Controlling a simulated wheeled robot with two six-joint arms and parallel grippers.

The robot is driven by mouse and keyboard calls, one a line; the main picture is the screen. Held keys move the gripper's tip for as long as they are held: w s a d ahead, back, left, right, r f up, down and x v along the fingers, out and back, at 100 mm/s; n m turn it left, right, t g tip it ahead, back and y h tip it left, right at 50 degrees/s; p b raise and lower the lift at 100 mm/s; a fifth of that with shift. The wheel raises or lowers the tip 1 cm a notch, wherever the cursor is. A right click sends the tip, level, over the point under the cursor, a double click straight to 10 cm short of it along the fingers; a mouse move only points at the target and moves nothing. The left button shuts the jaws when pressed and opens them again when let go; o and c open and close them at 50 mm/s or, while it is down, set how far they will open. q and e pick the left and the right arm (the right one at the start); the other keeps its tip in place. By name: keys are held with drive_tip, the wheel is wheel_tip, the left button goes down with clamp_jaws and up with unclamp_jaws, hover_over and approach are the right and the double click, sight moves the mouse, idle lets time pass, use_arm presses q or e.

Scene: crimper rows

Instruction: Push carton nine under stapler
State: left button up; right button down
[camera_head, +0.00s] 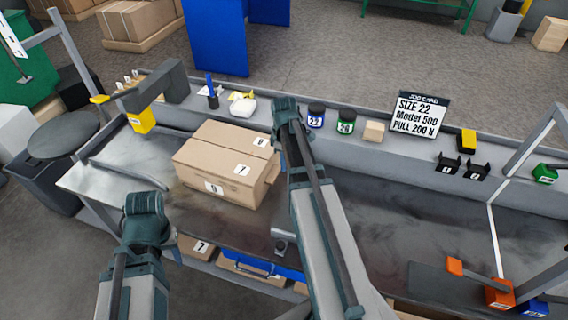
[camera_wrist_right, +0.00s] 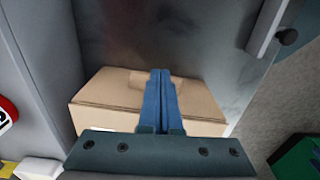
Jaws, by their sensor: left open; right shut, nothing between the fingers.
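A brown carton (camera_head: 215,165) with a 9 label on its front lies on the metal bench, left of centre. Labels reading 7 and another small number also show on this brown block; I cannot tell whether it is one carton or several together. The stapler (camera_head: 143,119), a yellow head on a grey arm, stands at its upper left, apart from it. My right gripper (camera_head: 286,104) is shut and empty at the carton's right side. In the right wrist view its blue fingers (camera_wrist_right: 160,78) overlap the carton (camera_wrist_right: 110,90); contact is unclear. My left gripper (camera_head: 145,204) is open, left of the carton's front.
A back ledge (camera_head: 390,146) carries two jars, a small wooden block and a job card (camera_head: 418,115). A curved guide rail (camera_head: 125,175) lies left of the carton. Bare bench (camera_head: 150,150) shows between carton and stapler. Cartons (camera_head: 195,247) and a blue bin sit below the bench.

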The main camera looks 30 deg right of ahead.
sight(202, 146)
drive_tip(key=w+a+f, duration=0.1)
drive_tip(key=w+a+f+b, duration=0.1)
drive_tip(key=w, duration=0.1)
drive_tip(key=shift+a+f, duration=0.1)
drive_tip(key=shift+a, duration=0.15)
use_arm(q)
wheel_tip(202, 146, down, 2)
drive_tip(key=shift+f, duration=0.1)
use_arm(e)
drive_tip(key=shift+a, duration=0.1)
drive_tip(key=w+a, duration=0.5)
drive_tip(key=w, duration=0.1)
drive_tip(key=w+a, duration=0.6)
drive_tip(key=w, duration=0.1)
drive_tip(key=w+a, duration=0.6)
drive_tip(key=w, duration=0.1)
drive_tip(key=shift+w+a, duration=0.1)
drive_tip(key=shift+a, duration=0.15)
